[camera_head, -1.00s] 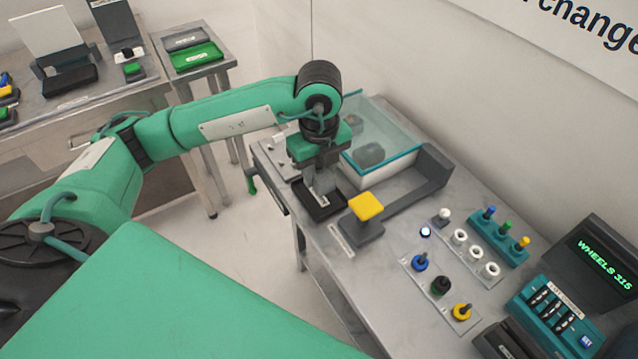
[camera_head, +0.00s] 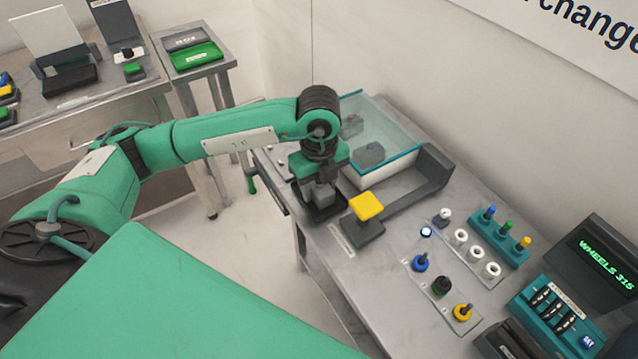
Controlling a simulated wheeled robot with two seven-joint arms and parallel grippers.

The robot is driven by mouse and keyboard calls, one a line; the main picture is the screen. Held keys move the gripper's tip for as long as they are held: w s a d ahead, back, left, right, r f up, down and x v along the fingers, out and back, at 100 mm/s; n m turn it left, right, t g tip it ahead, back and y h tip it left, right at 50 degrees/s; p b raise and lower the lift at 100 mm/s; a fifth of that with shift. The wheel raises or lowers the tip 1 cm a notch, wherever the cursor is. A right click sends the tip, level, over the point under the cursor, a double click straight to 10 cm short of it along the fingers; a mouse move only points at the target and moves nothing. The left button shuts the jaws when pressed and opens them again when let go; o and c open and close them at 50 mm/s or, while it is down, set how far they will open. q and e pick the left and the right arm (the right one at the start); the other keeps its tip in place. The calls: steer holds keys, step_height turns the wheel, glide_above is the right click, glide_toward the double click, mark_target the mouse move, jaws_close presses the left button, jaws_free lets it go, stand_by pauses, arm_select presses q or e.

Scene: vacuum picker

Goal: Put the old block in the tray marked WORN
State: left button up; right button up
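No writing on this tray can be read, and I cannot pick out the old block for certain. A dark grey lump (camera_head: 369,154) shows behind the glass of a clear-sided case (camera_head: 395,165) beside the gripper. My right gripper is not in view.
A yellow-topped grey post (camera_head: 367,208) stands close right of the gripper. A grey bar (camera_head: 425,185) runs behind it. Coloured knobs (camera_head: 441,286), white rings (camera_head: 475,254) and a display reading "WHEELS 315" (camera_head: 605,262) lie further right. A green tray (camera_head: 196,56) sits on the back-left stand.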

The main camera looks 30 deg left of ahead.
mark_target(319, 182)
arm_select(q)
steer(key=shift+r, duration=0.1)
step_height(319, 182, up, 12)
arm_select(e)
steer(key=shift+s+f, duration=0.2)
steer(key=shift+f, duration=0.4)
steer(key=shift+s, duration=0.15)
